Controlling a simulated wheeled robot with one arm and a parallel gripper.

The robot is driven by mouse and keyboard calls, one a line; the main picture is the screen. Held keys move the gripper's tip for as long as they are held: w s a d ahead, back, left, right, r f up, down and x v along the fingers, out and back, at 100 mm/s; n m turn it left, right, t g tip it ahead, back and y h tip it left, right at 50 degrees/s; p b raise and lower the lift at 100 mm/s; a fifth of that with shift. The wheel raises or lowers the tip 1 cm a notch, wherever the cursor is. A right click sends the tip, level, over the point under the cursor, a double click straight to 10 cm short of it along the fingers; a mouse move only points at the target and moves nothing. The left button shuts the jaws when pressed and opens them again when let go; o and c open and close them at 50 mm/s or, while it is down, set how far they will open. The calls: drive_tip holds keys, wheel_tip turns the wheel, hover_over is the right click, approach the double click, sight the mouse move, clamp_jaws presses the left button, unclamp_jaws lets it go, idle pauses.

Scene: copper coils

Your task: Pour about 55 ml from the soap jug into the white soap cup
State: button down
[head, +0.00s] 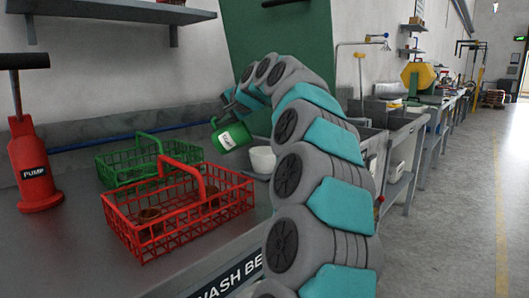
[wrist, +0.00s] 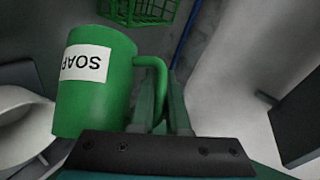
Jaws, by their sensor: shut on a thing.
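The green soap jug (head: 232,135), with a white label, is held in the air and tilted in the head view. In the wrist view the jug (wrist: 95,95) fills the left middle, its SOAP label upside down. My gripper (wrist: 162,100) is shut on the jug's handle; in the head view its fingers are hard to make out. The white soap cup (head: 263,160) stands on the bench just right of and below the jug, partly behind my arm. It seems to be the white rounded shape (wrist: 20,110) at the wrist view's left edge. No stream of liquid shows, and both insides are hidden.
A red pump (head: 33,165) stands far left. Sinks (head: 395,120) lie to the right, beside an open floor.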

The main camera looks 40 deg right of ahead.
drive_tip(key=shift+d+r, duration=0.1)
drive_tip(key=shift+r, duration=0.1)
drive_tip(key=shift+s+d+r+m+t+y, duration=0.35)
drive_tip(key=shift+r+m+t, duration=0.15)
drive_tip(key=shift+r+t, duration=0.1)
drive_tip(key=shift+s+d+r+b, duration=0.1)
drive_tip(key=shift+b, duration=0.3)
idle(0.5)
drive_tip(key=shift+s+d+r+m+t+y, duration=0.2)
drive_tip(key=shift+s+d+r+m+t, duration=0.1)
drive_tip(key=shift+s+d+t, duration=0.15)
drive_tip(key=shift+s+d+r+m+t+y, duration=0.15)
drive_tip(key=shift+s+d+r+m+t, duration=0.2)
drive_tip(key=shift+s+d, duration=0.15)
idle(0.9)
